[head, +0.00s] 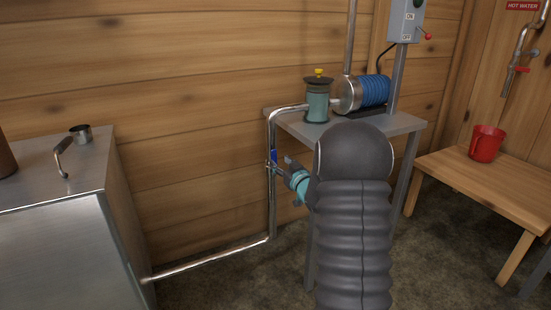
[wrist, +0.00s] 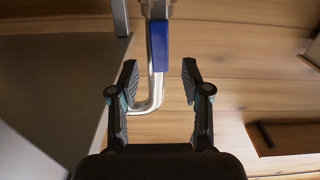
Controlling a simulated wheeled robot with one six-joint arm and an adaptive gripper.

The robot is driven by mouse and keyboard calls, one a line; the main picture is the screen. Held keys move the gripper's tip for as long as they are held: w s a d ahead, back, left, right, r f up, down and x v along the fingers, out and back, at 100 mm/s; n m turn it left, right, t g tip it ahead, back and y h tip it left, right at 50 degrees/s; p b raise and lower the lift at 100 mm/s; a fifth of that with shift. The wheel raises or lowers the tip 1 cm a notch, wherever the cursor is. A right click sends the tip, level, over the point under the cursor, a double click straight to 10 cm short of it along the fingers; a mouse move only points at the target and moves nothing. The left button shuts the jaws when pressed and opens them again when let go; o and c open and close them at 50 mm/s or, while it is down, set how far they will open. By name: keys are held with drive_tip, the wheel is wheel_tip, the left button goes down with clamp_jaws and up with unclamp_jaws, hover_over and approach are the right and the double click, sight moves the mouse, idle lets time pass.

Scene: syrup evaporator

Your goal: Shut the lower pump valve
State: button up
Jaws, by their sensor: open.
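The lower pump valve has a blue lever handle (head: 273,156) on the vertical steel pipe (head: 272,205) below the pump. The lever lies along the pipe. My gripper (head: 284,166) is just right of the pipe at about the lever's height. In the wrist view, the blue lever (wrist: 161,45) is near the top centre, beyond the fingertips. My gripper (wrist: 160,75) is open, with one finger on each side of the lever's line and nothing visibly held. My arm hides part of the pump stand in the head view.
The pump (head: 318,101) and blue-finned motor (head: 372,92) sit on a metal stand (head: 410,123). A switch box (head: 406,20) is above. A steel evaporator (head: 50,177) stands at left, and a wooden bench (head: 480,182) with a red mug (head: 487,143) at right.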

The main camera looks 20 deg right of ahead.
sight(275, 157)
drive_tip(key=shift+w+a, duration=0.1)
drive_tip(key=shift+w, duration=2.15)
clamp_jaws()
